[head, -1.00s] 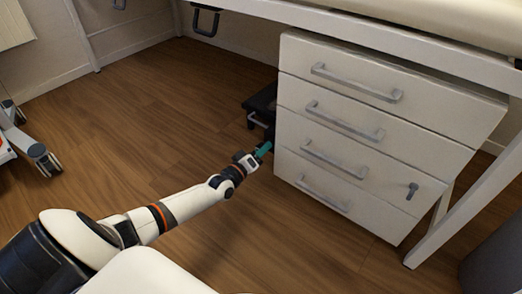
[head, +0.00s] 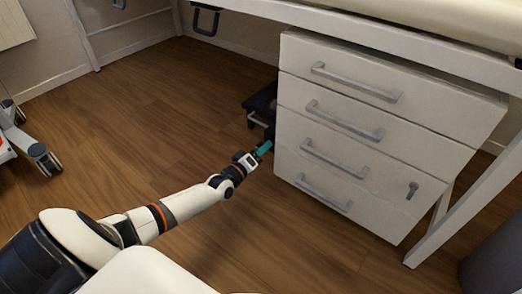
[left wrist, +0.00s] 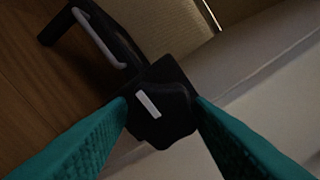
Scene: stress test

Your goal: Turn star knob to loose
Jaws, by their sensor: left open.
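The star knob (left wrist: 172,118) is black with a white bar mark on its face, and it fills the middle of the left wrist view. The two teal fingers of my left gripper (left wrist: 160,120) are open, one on each side of the knob. I cannot tell whether they touch it. In the head view my left gripper (head: 263,149) is low beside the left edge of the drawer cabinet, and the knob cannot be made out clearly there. My right gripper is not in view.
A white drawer cabinet (head: 375,95) with grey handles stands just right of my left gripper, under a white-framed table (head: 345,26). A black stand (head: 262,101) sits partly behind the cabinet. Wheeled equipment (head: 38,155) is at far left. The wooden floor between is clear.

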